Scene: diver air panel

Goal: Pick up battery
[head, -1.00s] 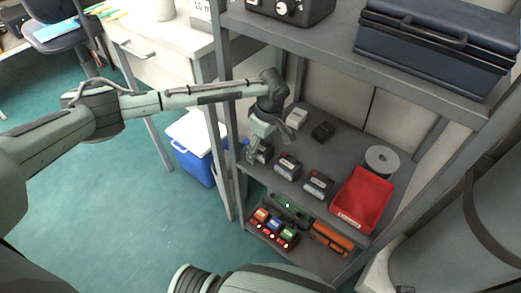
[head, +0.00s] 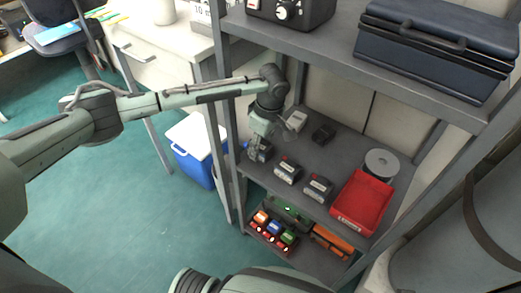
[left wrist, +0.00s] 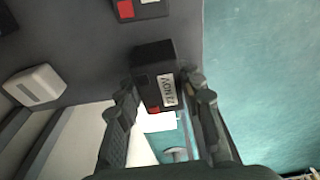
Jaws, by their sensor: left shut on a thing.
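My left gripper (head: 259,150) is at the left end of the middle shelf. It is shut on a black battery (left wrist: 154,72) with a white label and a red patch, seen between the two fingers in the left wrist view. In the head view the gripper partly hides this battery. Two similar dark batteries, a nearer one (head: 288,170) and a farther one (head: 318,187), stand in a row to its right on the shelf. I cannot tell whether the held battery still touches the shelf. My right gripper is not in view.
A red bin (head: 347,221) and a grey roll (head: 382,163) are at the shelf's right. A pale box (head: 297,119) and a black box (head: 323,133) lie behind. The rack's left post (head: 222,150) stands close to my gripper. A charger with coloured packs sits below.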

